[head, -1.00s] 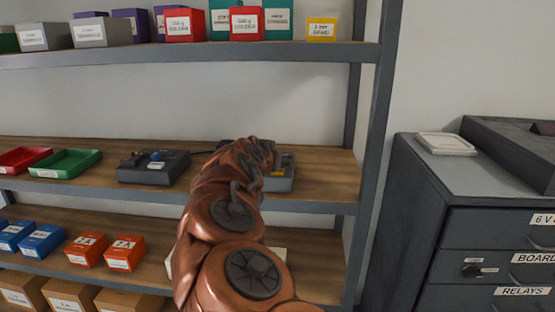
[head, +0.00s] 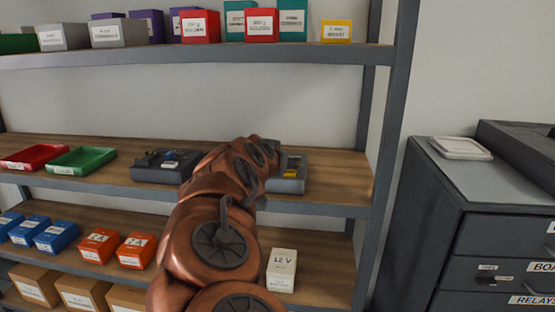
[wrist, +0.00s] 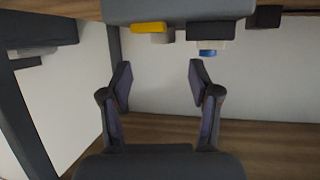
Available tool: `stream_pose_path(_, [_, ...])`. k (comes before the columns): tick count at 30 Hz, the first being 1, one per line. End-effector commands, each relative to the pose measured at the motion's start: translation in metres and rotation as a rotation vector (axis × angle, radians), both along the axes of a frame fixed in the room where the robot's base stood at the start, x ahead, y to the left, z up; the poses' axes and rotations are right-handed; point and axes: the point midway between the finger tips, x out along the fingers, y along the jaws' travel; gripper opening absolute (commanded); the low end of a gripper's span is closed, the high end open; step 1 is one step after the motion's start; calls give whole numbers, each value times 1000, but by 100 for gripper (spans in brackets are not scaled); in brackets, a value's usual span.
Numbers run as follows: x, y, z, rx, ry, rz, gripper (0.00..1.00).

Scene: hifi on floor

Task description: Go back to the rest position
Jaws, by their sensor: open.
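My gripper shows in the wrist view (wrist: 160,85), its two fingers spread apart with nothing between them. In the head view my copper-coloured arm reaches toward the middle shelf (head: 330,180), and the gripper at its end is hidden behind the arm. Beyond the arm's end is a grey device with a yellow part (head: 290,175) on that shelf. In the wrist view, which looks upside down, a grey body (wrist: 180,10) with a yellow block (wrist: 149,28) shows at the top edge, apart from the fingers.
A dark device with a blue part (head: 168,165), a green tray (head: 82,161) and a red tray (head: 35,157) share the middle shelf. A 12 V box (head: 282,270) and orange boxes (head: 135,251) sit below. A drawer cabinet (head: 480,215) stands right of the rack's post (head: 388,150).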

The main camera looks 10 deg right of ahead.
Motion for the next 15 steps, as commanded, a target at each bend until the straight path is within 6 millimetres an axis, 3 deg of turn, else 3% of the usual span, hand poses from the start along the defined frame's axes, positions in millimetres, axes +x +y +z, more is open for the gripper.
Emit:
stream_pose_path(5, [-25,-31,3,20,51,-53,62])
stream_pose_path(10, [-90,-90,-17,89,222,-143,62])
stream_pose_path(15, [-169,-122,-66,180,460,-162,62])
